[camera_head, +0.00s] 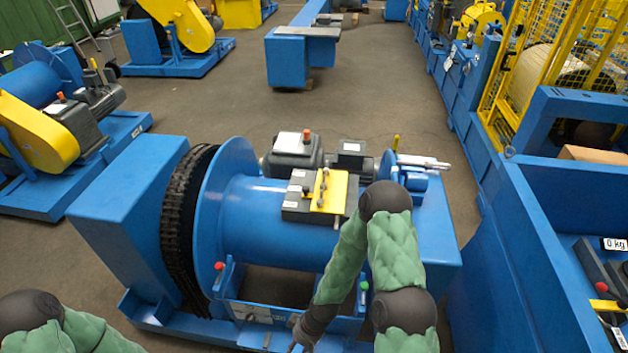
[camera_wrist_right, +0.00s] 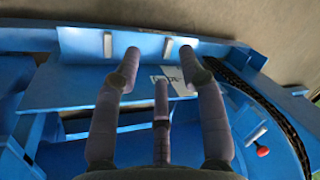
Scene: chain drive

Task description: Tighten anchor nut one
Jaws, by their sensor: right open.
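The blue winch frame (camera_head: 420,225) fills the middle of the head view. Along its front base rail (camera_head: 190,322) are small pale pieces; I cannot tell which, if any, is anchor nut one. My right gripper (camera_head: 298,340) reaches down over this front rail, partly cut off by the lower picture edge. In the right wrist view, my right gripper (camera_wrist_right: 160,62) is open and empty, its fingers apart above the blue rail. Two pale upright pieces, the left one (camera_wrist_right: 107,45) and the right one (camera_wrist_right: 168,48), stand just beyond the fingertips. My left gripper is out of view.
A black chain (camera_head: 182,220) runs beside the blue drum (camera_head: 260,210). A red knob (camera_head: 219,266) and a green knob (camera_head: 364,286) stand near the front rail. A white label (camera_wrist_right: 180,82) lies near the fingers. Open floor (camera_head: 230,95) lies behind the winch.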

